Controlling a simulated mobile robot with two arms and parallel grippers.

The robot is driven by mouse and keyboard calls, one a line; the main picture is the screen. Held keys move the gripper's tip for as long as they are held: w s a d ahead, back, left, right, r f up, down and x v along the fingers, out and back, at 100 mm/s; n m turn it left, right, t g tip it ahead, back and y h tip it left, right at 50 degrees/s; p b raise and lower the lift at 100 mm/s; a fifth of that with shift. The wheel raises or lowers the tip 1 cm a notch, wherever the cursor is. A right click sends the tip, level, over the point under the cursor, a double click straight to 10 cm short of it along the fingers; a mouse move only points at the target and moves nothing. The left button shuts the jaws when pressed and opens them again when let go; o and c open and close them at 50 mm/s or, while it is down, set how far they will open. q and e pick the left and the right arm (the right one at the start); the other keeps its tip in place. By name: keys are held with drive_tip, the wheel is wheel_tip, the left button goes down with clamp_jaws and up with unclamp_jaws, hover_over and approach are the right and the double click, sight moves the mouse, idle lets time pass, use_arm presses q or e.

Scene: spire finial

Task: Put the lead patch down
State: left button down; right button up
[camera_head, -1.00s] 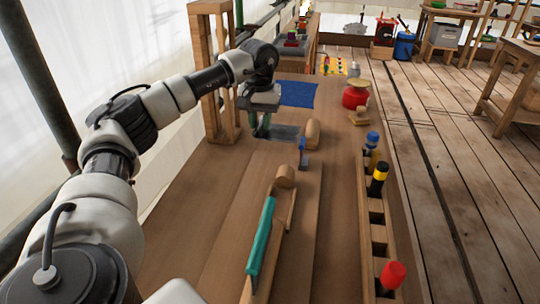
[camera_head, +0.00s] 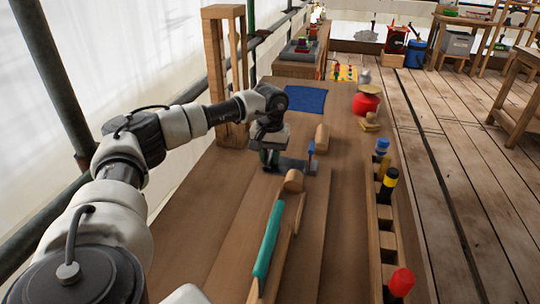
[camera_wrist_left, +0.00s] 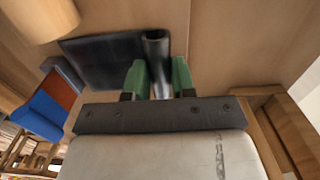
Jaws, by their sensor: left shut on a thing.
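The lead patch (camera_head: 296,166) is a dark grey, flat sheet. It shows close to the bench top (camera_head: 228,205); I cannot tell whether it touches it. My left gripper (camera_head: 270,158) is shut on the patch's near-left end. In the left wrist view the green fingers (camera_wrist_left: 159,78) close on a rolled, tube-like dark edge, and the flat dark sheet (camera_wrist_left: 100,60) spreads left from it. My right gripper is not in view.
A blue-ended tool (camera_head: 311,150) and wooden block (camera_head: 322,138) are close by the patch. A wooden mallet (camera_head: 293,181) and teal-handled tool (camera_head: 268,240) lie nearer. A blue cloth (camera_head: 306,99) lies beyond; a wooden frame (camera_head: 214,60) stands left. A rack (camera_head: 388,245) lines the right edge.

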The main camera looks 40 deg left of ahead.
use_arm(q)
drive_tip(key=c, duration=0.9)
unclamp_jaws()
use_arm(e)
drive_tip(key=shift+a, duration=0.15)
use_arm(q)
drive_tip(key=shift+r, duration=0.25)
wheel_tip(320, 180, up, 12)
drive_tip(key=shift+f+p, duration=0.2)
drive_tip(key=shift+p, duration=0.2)
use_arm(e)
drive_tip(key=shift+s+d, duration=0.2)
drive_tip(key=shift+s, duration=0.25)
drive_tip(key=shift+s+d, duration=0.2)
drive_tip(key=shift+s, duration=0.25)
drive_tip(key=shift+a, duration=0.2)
